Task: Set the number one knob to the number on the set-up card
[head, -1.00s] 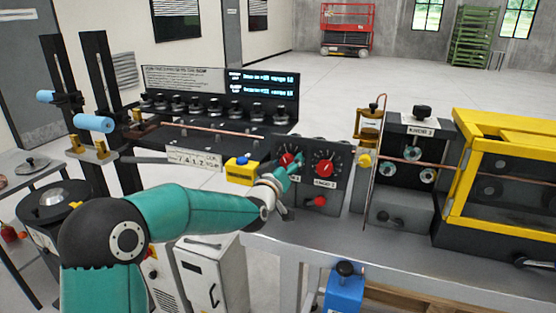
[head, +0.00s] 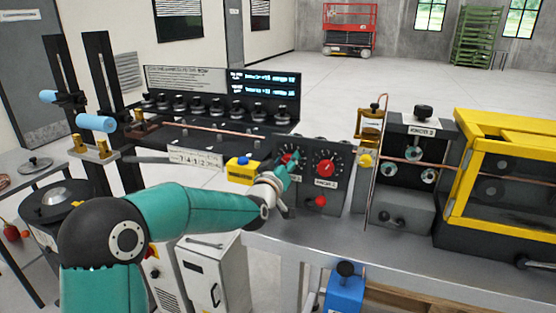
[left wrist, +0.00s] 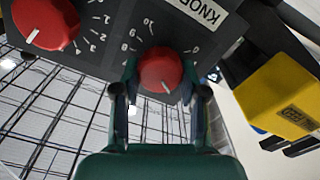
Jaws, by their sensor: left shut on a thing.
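My left gripper (head: 289,168) is at the left red knob on the dark control box and hides part of it. In the left wrist view its two fingers are shut on this red knob (left wrist: 160,68), one on each side. The knob's white pointer line faces down toward the palm. Scale numbers up to 10 show beside it; the fingers hide others. The second red knob (head: 325,166) is free, to the right, and its own scale (left wrist: 92,28) shows in the wrist view. A white card (head: 195,158) with dark digits stands left of the box; I cannot read it surely.
A yellow box with a blue button (head: 240,170) sits just left of the control box. A red button (head: 320,201) is low on the box. A metal plate and roller unit (head: 408,160) stand to the right. The yellow-framed guard (head: 455,190) is further right.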

